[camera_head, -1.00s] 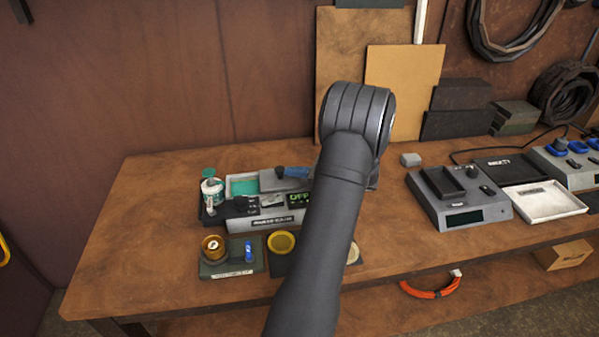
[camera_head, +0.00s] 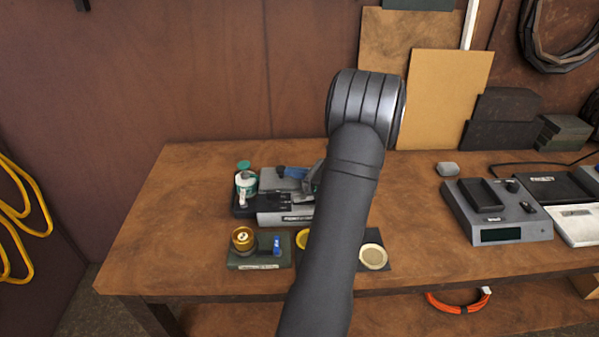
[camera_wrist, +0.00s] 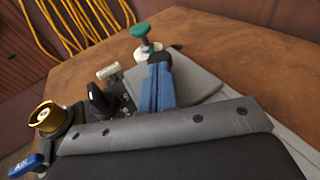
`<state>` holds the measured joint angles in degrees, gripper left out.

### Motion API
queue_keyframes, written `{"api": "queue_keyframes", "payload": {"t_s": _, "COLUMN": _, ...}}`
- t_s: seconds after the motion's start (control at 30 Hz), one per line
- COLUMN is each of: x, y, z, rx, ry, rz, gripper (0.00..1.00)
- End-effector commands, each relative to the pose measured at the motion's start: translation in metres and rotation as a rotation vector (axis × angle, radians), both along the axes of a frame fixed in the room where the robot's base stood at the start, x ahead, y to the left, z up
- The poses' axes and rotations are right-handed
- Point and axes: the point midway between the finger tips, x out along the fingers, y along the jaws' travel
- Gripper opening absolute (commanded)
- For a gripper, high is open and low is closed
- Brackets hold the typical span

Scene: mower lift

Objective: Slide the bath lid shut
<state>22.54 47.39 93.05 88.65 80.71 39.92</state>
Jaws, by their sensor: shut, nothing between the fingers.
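The bath (camera_head: 285,218) is a low light-grey unit near the back left of the bench, partly hidden by my arm. Its flat grey lid (camera_head: 270,185) lies over the left part of its top, and no teal liquid shows there. The lid also shows in the wrist view (camera_wrist: 197,86). My gripper (camera_head: 287,171) is shut and empty, its blue fingers low over the lid beside a small dark knob; I cannot tell whether they touch. The blue fingers also show in the wrist view (camera_wrist: 156,64). The bath's right end is hidden behind my arm.
A white jar (camera_head: 246,184) with a green top stands just left of the bath. A pale round dish (camera_head: 373,257) lies right of my arm. The bench's left end is clear.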

Motion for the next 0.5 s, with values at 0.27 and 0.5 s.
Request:
{"api": "queue_keyframes", "payload": {"t_s": 0.27, "x": -0.003, "y": 0.001, "z": 0.001, "rx": 0.005, "ry": 0.002, "rz": 0.015, "gripper": 0.0}}
{"api": "queue_keyframes", "payload": {"t_s": 0.5, "x": -0.021, "y": -0.043, "z": 0.007, "rx": 0.003, "ry": -0.001, "rz": -0.002, "gripper": 0.0}}
